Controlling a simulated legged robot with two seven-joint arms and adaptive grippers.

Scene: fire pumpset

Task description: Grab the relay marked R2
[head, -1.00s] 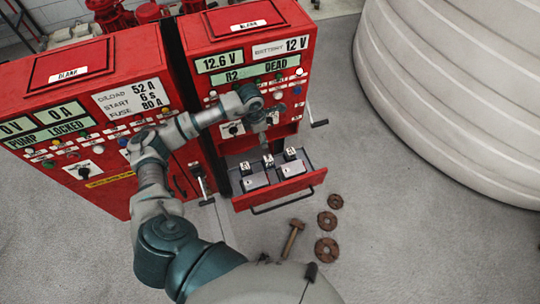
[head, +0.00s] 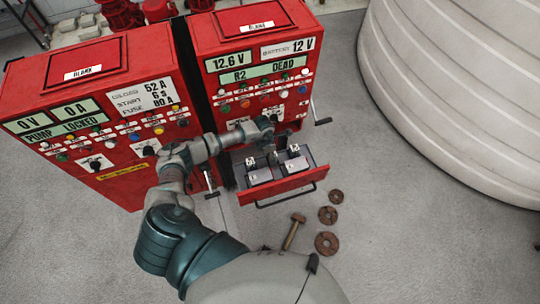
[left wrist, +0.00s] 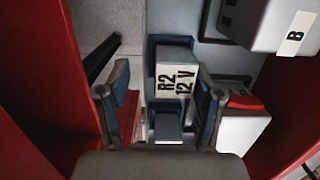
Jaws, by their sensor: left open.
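The relay marked R2 12 V (left wrist: 175,82) is a grey block with a white label, seen in the left wrist view. My left gripper (left wrist: 162,108) is open, with one finger on either side of the relay's near part in that picture; I cannot tell whether they touch it. In the head view my left gripper (head: 272,154) reaches down into the open red drawer (head: 290,188) and hides the middle relay position. A left relay (head: 259,176) and a right relay (head: 291,166) show beside it; their labels are too small to read. My right gripper is not in view.
The drawer is in the right red cabinet (head: 250,70), whose display reads R2 DEAD. A left red cabinet (head: 100,100) stands beside it. A crank handle (head: 322,121) sticks out at right. A hammer (head: 294,232) and rusty rings (head: 327,242) lie on the floor.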

